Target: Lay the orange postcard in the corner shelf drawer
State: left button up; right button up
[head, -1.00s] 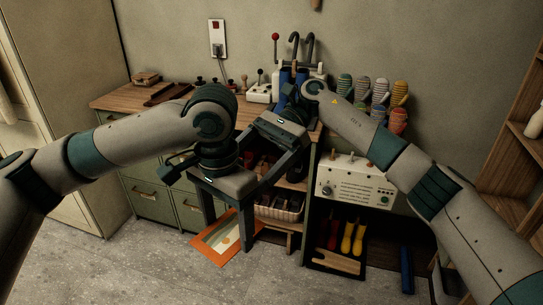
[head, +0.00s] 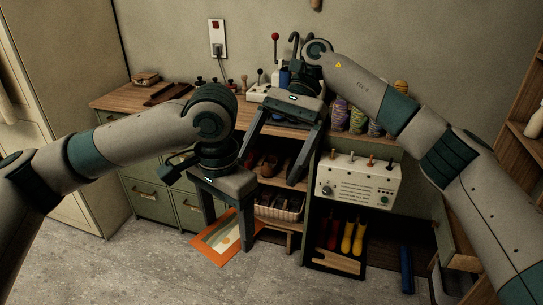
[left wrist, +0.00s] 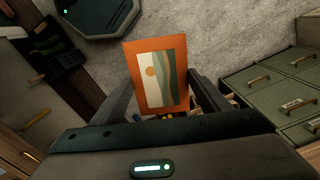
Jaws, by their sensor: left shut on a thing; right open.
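The orange postcard (head: 222,245), with a pale landscape picture, is in my left gripper (head: 229,230), low above the floor in front of the bench. In the left wrist view the orange postcard (left wrist: 155,76) stands between the two fingers of the left gripper (left wrist: 160,92). My right gripper (head: 270,168) is open and empty in front of the bench shelves, right of the left gripper. At the right, partly behind my right arm, a wooden box shape (head: 462,262) below the corner shelf (head: 490,160) looks like its drawer; its inside is mostly hidden.
A bench (head: 125,100) with green drawers (head: 150,205) stands behind the left gripper. A white control box (head: 358,182) sits above hanging tools with red and yellow handles (head: 346,236). A basket (head: 278,208) is on a lower shelf. The grey floor in front (head: 320,290) is clear.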

aim_at(229, 235)
jog(key=x, duration=1.1)
jog(key=shift+s+a+f, duration=0.15)
jog(key=c, duration=1.1)
pick_arm(q)
jog(key=o, duration=1.1)
pick_arm(e)
jog(key=shift+c, duration=0.2)
pick_arm(q)
notch_tip(229, 235, up, 12)
jog(key=shift+w+d, duration=0.1)
